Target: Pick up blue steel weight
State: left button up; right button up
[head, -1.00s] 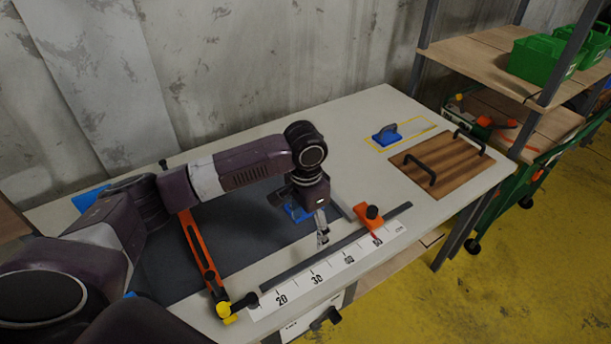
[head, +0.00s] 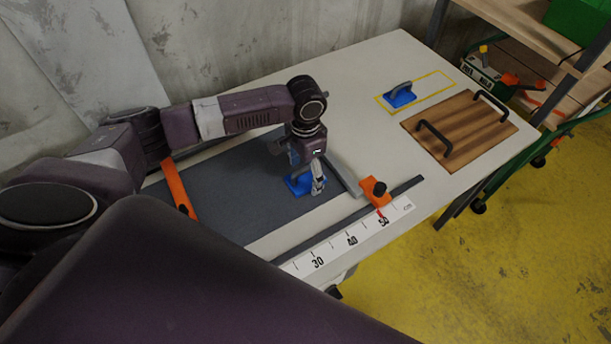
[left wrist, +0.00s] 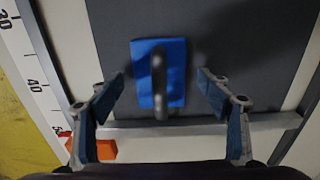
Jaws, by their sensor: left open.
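A blue steel weight (head: 297,187) with a grey handle lies on the dark grey mat (head: 235,208) of the table. My left gripper (head: 298,166) is over it, pointing down, and partly hides it in the head view. In the left wrist view the weight's blue base (left wrist: 174,90) and its handle lie between the two spread fingers of my left gripper (left wrist: 160,78), with gaps on both sides. A second blue weight (head: 402,98) with a grey handle sits inside a yellow outline farther back on the table. My right gripper is out of view.
A ruler (head: 335,248) with an orange stop (head: 373,190) runs along the front edge. An orange bar (head: 178,190) lies at the left of the mat. A wooden board (head: 460,128) with two black handles is at the right. Shelves with green bins (head: 578,20) stand beyond.

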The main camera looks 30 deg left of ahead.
pick_arm(q)
jog(key=shift+f, duration=0.55)
grip_shut()
jog(key=shift+w+r, duration=0.1)
jog(key=shift+w, duration=0.05)
